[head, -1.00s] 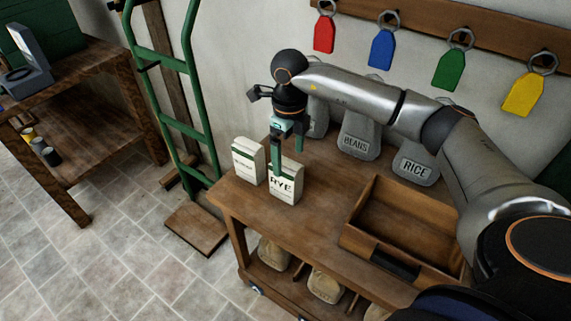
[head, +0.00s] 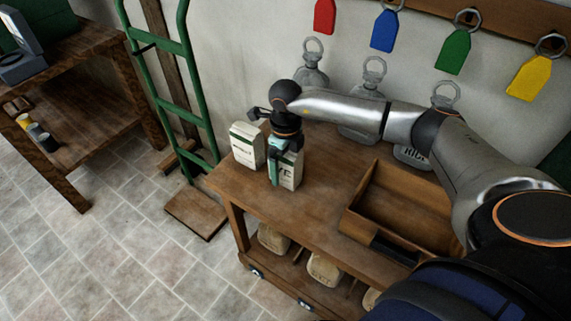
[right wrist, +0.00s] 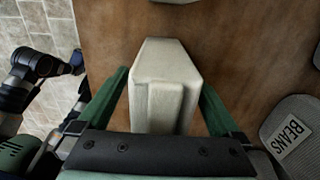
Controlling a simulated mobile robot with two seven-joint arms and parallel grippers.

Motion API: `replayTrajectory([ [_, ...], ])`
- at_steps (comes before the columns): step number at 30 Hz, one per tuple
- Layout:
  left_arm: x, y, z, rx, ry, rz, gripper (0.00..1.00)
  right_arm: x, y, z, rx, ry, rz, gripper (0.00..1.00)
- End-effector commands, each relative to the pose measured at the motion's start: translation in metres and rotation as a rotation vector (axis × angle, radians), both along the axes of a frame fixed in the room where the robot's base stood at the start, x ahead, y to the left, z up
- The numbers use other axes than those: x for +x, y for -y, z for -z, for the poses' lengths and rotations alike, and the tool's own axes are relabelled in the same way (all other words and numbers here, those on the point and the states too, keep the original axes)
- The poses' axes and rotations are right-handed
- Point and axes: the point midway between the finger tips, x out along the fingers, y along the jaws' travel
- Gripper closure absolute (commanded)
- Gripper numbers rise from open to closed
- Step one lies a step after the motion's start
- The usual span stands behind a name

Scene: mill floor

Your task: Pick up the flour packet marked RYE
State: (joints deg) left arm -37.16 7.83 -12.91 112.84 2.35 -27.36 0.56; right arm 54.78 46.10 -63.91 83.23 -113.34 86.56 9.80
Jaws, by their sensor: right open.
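The RYE packet (head: 291,172) is a white box with a green lower band, standing upright on the wooden bench (head: 327,208). My right gripper (head: 275,178) points down at it and covers part of its label. In the right wrist view, the pale packet (right wrist: 165,88) stands between the two green fingers of my open right gripper (right wrist: 165,100), with a gap on each side. A second white and green packet (head: 247,147) stands upright just to the left; its label is too small to read.
An open wooden tray (head: 352,222) is at the bench's right. Grey sacks, one marked BEANS (right wrist: 290,135), stand at the back, partly behind my arm. A green hand truck (head: 185,70) is left of the bench. Coloured tags hang above on the wall rail.

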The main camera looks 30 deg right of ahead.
Motion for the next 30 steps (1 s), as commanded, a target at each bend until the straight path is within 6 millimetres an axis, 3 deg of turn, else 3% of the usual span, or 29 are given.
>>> replayTrajectory([
  [4, 0.001, 0.0, 0.0, 0.0, 0.002, 0.001, 0.5, 0.0, 0.0, 0.018, 0.001, -0.001, 0.001, 0.0],
  [12, 0.0, 0.001, 0.0, -0.001, 0.002, 0.003, 0.5, 0.0, 0.0, 0.021, 0.0, 0.001, 0.0, 0.0],
  [30, 0.0, 0.002, 0.0, -0.002, 0.002, 0.004, 0.5, 0.0, 0.0, 0.02, 0.0, 0.001, 0.0, 0.66],
])
